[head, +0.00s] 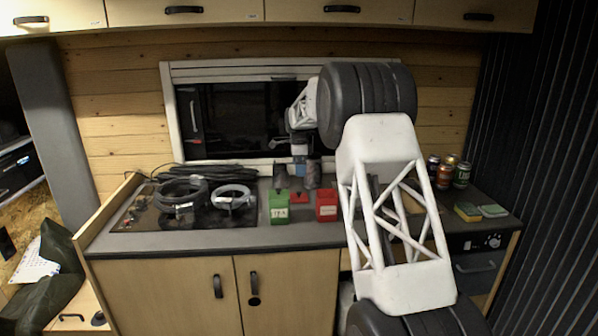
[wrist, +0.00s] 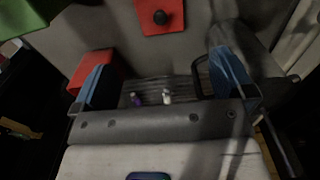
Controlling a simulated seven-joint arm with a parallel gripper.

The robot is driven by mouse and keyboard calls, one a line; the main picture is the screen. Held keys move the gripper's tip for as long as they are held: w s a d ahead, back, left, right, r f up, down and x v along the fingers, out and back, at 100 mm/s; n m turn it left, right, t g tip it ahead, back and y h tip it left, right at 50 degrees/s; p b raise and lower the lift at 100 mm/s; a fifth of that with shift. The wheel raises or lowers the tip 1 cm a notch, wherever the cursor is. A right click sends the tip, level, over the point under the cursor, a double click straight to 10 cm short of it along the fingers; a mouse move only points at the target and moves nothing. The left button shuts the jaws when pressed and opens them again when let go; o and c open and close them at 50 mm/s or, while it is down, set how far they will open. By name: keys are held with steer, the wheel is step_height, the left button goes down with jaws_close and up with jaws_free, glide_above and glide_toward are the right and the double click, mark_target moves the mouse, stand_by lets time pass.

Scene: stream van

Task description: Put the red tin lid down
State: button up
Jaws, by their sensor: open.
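The red tin lid (head: 298,197) lies on the grey counter between a green tin (head: 279,210) and a red tin (head: 326,206). In the wrist view the lid (wrist: 150,25) is a flat red square with a black knob, lying at the top edge, apart from the fingers. My gripper (head: 297,178) is above the counter behind the tins. Its blue-tipped fingers (wrist: 162,78) are wide apart with nothing held between them. The red tin also shows in the wrist view (wrist: 92,66), close by the left finger. The green tin (wrist: 22,18) is at the upper left corner.
Coiled hoses (head: 180,196) and a grey coil (head: 230,197) lie on the left of the counter. Several cans (head: 445,173) and sponges (head: 467,211) are at the right. A window (head: 235,120) is behind. The counter's front strip is clear.

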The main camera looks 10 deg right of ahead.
steer(key=shift+s+r, duration=0.1)
steer(key=shift+r, duration=0.05)
stand_by(0.7)
steer(key=s+d+r+n, duration=0.25)
steer(key=s+r, duration=0.25)
steer(key=s, duration=0.7)
steer(key=s+d+r+n+t, duration=0.1)
steer(key=s+r+n, duration=0.35)
steer(key=s, duration=0.75)
steer(key=s+d+r+n, duration=0.15)
steer(key=s+r, duration=0.45)
steer(key=s, duration=0.6)
steer(key=s+f+n, duration=0.3)
steer(key=s, duration=1)
steer(key=s+d+f+n+t, duration=0.1)
steer(key=s+f+n, duration=0.2)
steer(key=s, duration=1)
steer(key=s+d+f+n, duration=0.1)
steer(key=s+f+n, duration=0.2)
steer(key=s, duration=1)
steer(key=shift+s+t, duration=0.15)
steer(key=shift+t, duration=0.15)
